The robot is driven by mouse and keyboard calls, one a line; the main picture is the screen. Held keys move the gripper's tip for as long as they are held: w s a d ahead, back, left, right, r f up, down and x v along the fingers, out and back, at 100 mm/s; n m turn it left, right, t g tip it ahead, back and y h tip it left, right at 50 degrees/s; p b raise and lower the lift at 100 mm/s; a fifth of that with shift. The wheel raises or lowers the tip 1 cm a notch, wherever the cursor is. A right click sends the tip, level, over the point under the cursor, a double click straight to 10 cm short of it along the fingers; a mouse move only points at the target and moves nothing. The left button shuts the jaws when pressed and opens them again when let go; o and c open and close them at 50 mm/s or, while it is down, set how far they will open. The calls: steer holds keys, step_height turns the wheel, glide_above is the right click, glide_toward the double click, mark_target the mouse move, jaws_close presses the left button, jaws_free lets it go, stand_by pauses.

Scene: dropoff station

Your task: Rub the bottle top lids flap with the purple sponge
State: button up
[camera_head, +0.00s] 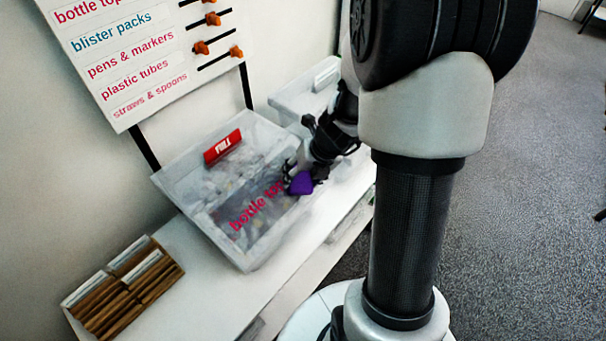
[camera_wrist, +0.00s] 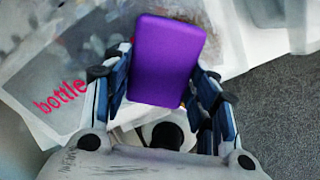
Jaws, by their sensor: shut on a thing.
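The purple sponge (camera_head: 301,183) is held in my gripper (camera_head: 305,177), over the right part of the bottle top bin's lid. In the wrist view the sponge (camera_wrist: 166,60) stands between the two fingers of my gripper (camera_wrist: 160,85), which press on its sides. The bottle top lid flap (camera_head: 240,222) is a clear grey panel with pink "bottle to..." lettering, partly hidden by the sponge and gripper. The flap's lettering (camera_wrist: 62,97) also shows left of the gripper in the wrist view. I cannot tell whether the sponge touches the flap.
A red "FULL" tag (camera_head: 222,146) sits at the back of the clear bin (camera_head: 247,262). A second pale bin (camera_head: 288,101) stands behind my arm. A wooden card box (camera_head: 125,285) is at the table's near left. A sign board (camera_head: 135,95) with orange sliders stands behind.

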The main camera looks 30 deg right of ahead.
steer(key=shift+w+f, duration=0.1)
steer(key=shift+f, duration=0.2)
steer(key=shift+w+d+r+p, duration=0.1)
steer(key=shift+w+d+p, duration=0.15)
steer(key=shift+d, duration=0.3)
steer(key=shift+w+d+r+p, duration=0.1)
steer(key=shift+w+d+p, duration=0.05)
steer(key=shift+d+p, duration=0.35)
steer(key=shift+w+d+p, duration=0.2)
steer(key=shift+d, duration=0.4)
steer(key=shift+w+d+f+p, duration=0.1)
steer(key=shift+w+d+p, duration=0.2)
steer(key=shift+d, duration=0.3)
steer(key=shift+w+d+r+p, duration=0.1)
steer(key=shift+w+d+p, duration=0.1)
steer(key=shift+d+p, duration=0.3)
steer(key=shift+w+d+f+p, duration=0.1)
steer(key=shift+w+d+p, duration=0.15)
steer(key=shift+d, duration=0.6)
steer(key=shift+f, duration=0.15)
